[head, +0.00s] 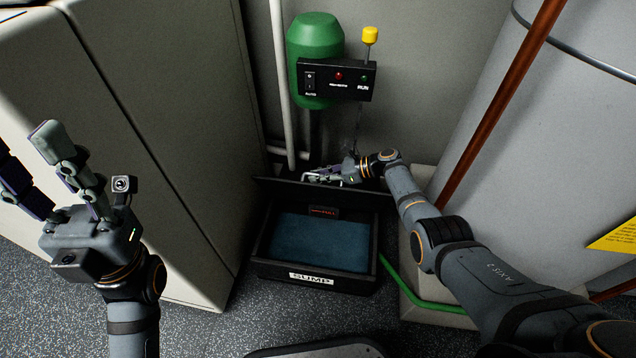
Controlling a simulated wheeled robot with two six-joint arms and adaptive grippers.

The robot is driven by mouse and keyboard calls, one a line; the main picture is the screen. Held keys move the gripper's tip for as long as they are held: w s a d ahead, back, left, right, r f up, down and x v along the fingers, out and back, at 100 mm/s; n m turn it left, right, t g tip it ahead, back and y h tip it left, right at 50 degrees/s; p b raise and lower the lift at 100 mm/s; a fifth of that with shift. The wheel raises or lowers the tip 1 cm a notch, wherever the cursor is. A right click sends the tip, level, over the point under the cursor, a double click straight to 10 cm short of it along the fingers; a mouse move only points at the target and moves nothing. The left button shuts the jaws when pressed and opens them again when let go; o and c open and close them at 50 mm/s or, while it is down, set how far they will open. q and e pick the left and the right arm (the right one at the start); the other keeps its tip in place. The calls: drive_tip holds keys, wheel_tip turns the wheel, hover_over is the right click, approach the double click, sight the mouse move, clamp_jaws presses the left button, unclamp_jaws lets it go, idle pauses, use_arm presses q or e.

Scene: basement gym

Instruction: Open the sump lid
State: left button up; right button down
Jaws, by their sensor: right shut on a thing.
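The sump (263,262) is a black open-topped box on the floor with a white "SUMP" label on its front. Blue water fills it, and a small dark part with red marking shows at its back. The sump lid (285,192) is a dark panel standing raised along the back edge of the box. My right gripper (322,175) is shut on the lid's upper edge; its fingertips are small and partly hard to make out. My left gripper (22,142) is open and empty at the far left, away from the sump.
A green pump tank (315,38) with a black switch panel (338,80) and yellow-topped rod (370,36) is above the sump. A beige cabinet (165,120) stands left, a large grey cylinder (510,120) right. A green hose (408,295) runs right of the box.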

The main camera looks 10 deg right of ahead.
drive_tip(key=shift+w+d+r, duration=0.1)
drive_tip(key=shift+w, duration=0.25)
drive_tip(key=c, duration=1.4)
unclamp_jaws()
wheel_tip(320, 180, up, 10)
drive_tip(key=shift+s, duration=0.1)
